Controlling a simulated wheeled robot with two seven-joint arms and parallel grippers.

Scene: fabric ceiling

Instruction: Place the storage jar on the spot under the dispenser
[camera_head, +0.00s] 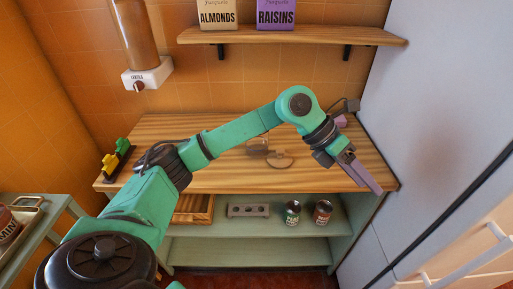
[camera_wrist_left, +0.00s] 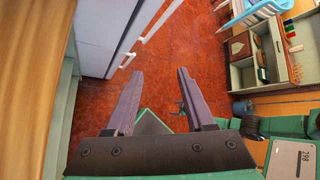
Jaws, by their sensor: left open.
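The dispenser (camera_head: 146,74), a tall brown-filled tube on a white base with a dark knob, is on the back wall at upper left. The counter below it is partly covered by my left arm, and I cannot make out the marked spot clearly. A small see-through brownish container (camera_head: 257,147), likely the storage jar, stands mid-counter behind my forearm. A round flat brown piece (camera_head: 280,160) lies beside it. My left gripper (camera_head: 372,185) is at the counter's right front edge, away from the container. In the wrist view its fingers (camera_wrist_left: 160,75) are apart and empty above the red floor.
A shelf (camera_head: 330,35) with almonds and raisins boxes hangs above. A yellow-and-green item (camera_head: 115,160) sits at the counter's left end. Two cans (camera_head: 307,213) stand on the lower shelf. A pale cabinet (camera_head: 430,110) closes the right side, near my gripper.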

